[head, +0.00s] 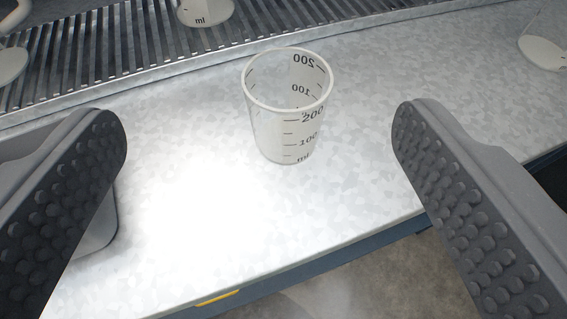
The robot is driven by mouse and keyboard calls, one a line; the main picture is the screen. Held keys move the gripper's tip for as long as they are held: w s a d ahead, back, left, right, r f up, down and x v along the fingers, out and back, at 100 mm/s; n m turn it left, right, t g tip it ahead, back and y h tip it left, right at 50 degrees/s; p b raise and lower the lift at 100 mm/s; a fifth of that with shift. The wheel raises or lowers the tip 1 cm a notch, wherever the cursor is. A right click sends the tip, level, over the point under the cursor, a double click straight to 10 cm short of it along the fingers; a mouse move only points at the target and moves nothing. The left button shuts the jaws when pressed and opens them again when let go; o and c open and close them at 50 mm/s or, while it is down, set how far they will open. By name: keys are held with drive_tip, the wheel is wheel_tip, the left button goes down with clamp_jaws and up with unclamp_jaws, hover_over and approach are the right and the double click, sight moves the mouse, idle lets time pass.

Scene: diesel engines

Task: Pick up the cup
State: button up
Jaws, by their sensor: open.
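The cup (287,125) is a clear measuring cup with a white rim and black ml markings reading 100 and 200. It stands upright on a galvanized metal bench top, a little above the middle of the head view. It looks empty. My gripper (258,135) is open, with one dark studded finger at the left and one at the right of the picture. The cup appears between the fingertips with wide room on both sides, and neither finger touches it. I cannot tell exactly how far ahead of the fingertips it stands.
A ribbed metal grate (120,55) runs along the back, with another measuring cup (205,12) at the top edge. Other clear vessels show partly at the far left (12,62) and right (543,52). The bench's front edge (330,245) drops to a floor. The bench around the cup is clear.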

drive_tip(key=p, duration=0.1)
approach(278, 121)
drive_tip(key=b+x, duration=0.1)
drive_tip(key=x, duration=0.6)
drive_tip(key=shift+w+f+b, duration=0.15)
drive_tip(key=shift+w+b, duration=0.1)
drive_tip(key=shift+b, duration=0.15)
drive_tip(key=shift+w, duration=0.3)
drive_tip(key=shift+d+b+x, duration=0.2)
drive_tip(key=shift+b+x, duration=0.35)
drive_tip(key=shift+x, duration=0.7)
drive_tip(key=shift+d+b+x, duration=0.2)
drive_tip(key=shift+b+x, duration=0.3)
drive_tip(key=shift+x, duration=0.75)
drive_tip(key=shift+c, duration=0.2)
drive_tip(key=c, duration=1)
